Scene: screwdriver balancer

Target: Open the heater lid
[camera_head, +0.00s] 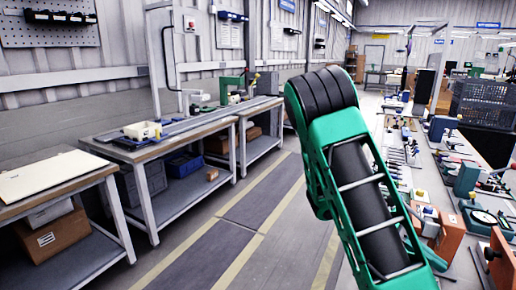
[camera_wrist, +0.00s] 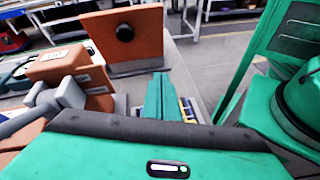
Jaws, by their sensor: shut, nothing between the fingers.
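An orange-brown panel (camera_wrist: 100,40) with a round black knob (camera_wrist: 124,33) stands on edge at the upper left of the wrist view. It looks like the heater lid, but I cannot tell how it joins the heater. A brown panel (camera_head: 503,262) with a dark knob also shows at the lower right edge of the head view. My gripper (camera_wrist: 160,84) is shut and empty in the wrist view, its green fingers apart from the knob, below and to its right. In the head view my green arm shows, but the fingertips are hidden.
Brown blocks and grey parts (camera_wrist: 68,68) crowd the left of the wrist view. A long bench (camera_head: 420,165) with many tools runs along the right of the head view. Workbenches (camera_head: 165,145) line the left wall. The striped aisle floor (camera_head: 235,235) is clear.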

